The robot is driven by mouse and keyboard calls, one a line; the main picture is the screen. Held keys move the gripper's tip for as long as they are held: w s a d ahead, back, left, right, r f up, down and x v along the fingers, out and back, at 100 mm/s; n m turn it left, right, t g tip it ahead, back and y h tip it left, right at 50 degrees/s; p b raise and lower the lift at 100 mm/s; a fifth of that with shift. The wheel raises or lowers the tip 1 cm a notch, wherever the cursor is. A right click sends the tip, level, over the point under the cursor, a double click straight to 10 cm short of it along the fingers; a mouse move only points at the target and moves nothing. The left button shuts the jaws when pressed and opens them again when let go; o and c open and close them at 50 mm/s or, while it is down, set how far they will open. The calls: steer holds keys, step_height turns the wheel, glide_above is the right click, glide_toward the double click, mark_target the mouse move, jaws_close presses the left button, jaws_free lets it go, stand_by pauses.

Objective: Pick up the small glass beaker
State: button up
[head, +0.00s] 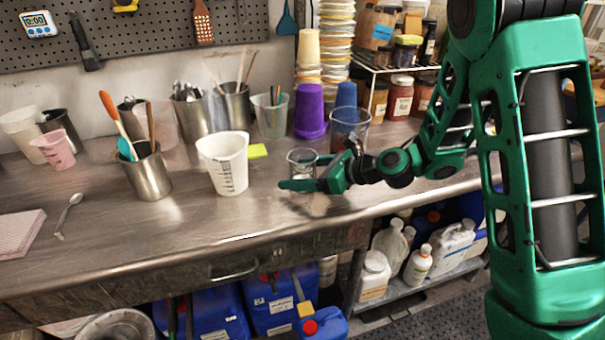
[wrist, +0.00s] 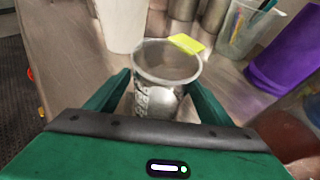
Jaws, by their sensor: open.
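The small glass beaker (head: 302,158) stands upright on the steel bench, near its front edge. It is clear, with pale markings on its side. In the wrist view the beaker (wrist: 168,68) stands between the two green fingers of my gripper (wrist: 163,92). In the head view my gripper (head: 312,186) is low over the bench at the beaker, and a finger hides its lower part. My gripper is open, with a finger on each side of the beaker. I cannot tell whether either finger touches the glass.
A white measuring jug (head: 224,165) stands left of the beaker, with a yellow sticky note (head: 257,151) behind. A larger glass beaker (head: 349,128) and a purple cup (head: 310,112) stand behind to the right. A steel pot (head: 149,176) holds tools. The bench's front left is mostly clear.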

steer(key=shift+x, duration=1.5)
steer(key=c, duration=1.2)
steer(key=shift+r, duration=0.1)
